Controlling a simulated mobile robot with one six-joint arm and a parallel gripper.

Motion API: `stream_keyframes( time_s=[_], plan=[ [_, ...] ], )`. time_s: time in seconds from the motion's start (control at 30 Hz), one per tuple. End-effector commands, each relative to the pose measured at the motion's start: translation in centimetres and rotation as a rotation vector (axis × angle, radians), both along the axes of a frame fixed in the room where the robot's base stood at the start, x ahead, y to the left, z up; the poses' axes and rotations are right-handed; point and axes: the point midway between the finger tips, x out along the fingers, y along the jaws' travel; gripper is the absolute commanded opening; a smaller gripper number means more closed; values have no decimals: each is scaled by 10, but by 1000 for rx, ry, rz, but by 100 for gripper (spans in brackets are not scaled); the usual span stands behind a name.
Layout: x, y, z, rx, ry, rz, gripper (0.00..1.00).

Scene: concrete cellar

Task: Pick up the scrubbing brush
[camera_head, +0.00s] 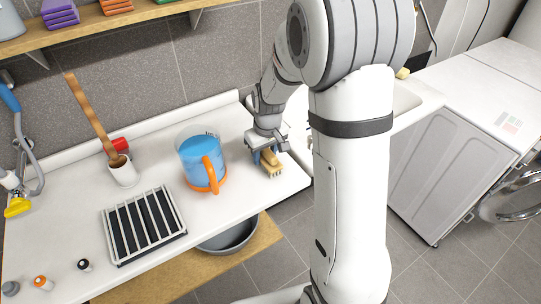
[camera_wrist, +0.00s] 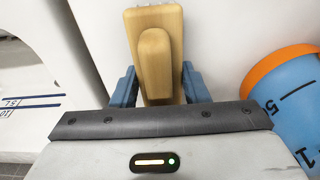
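The scrubbing brush (camera_head: 271,162) has a tan wooden body with a raised handle block and pale bristles. It is at the right front part of the white counter, below my gripper. In the wrist view, the brush (camera_wrist: 155,60) extends lengthwise between the two blue-grey fingers of my gripper (camera_wrist: 160,88). One finger is on each side, close against the wood. The near end of the brush is hidden by the gripper body. My gripper (camera_head: 264,154) points down at the brush in the head view. I cannot tell whether the fingers press on it or whether the bristles rest on the counter.
A blue-filled jug with an orange handle (camera_head: 204,163) stands just left of the brush; it also shows at the right of the wrist view (camera_wrist: 290,100). The sink (camera_head: 405,98) is right of my arm.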

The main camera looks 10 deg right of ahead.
Motion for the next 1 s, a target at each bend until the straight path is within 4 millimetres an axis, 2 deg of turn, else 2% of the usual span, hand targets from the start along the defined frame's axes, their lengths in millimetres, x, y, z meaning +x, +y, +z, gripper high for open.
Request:
stream_keyframes(
  time_s=[0.03, 0.27, 0.57, 1.0],
  plan=[
    [0, 0, 0, 0, 0, 0, 35],
    [0, 0, 0, 0, 0, 1, 17],
    [1, 1, 6, 0, -2, 1, 17],
    [1, 1, 86, 0, -4, 2, 17]
  ],
)
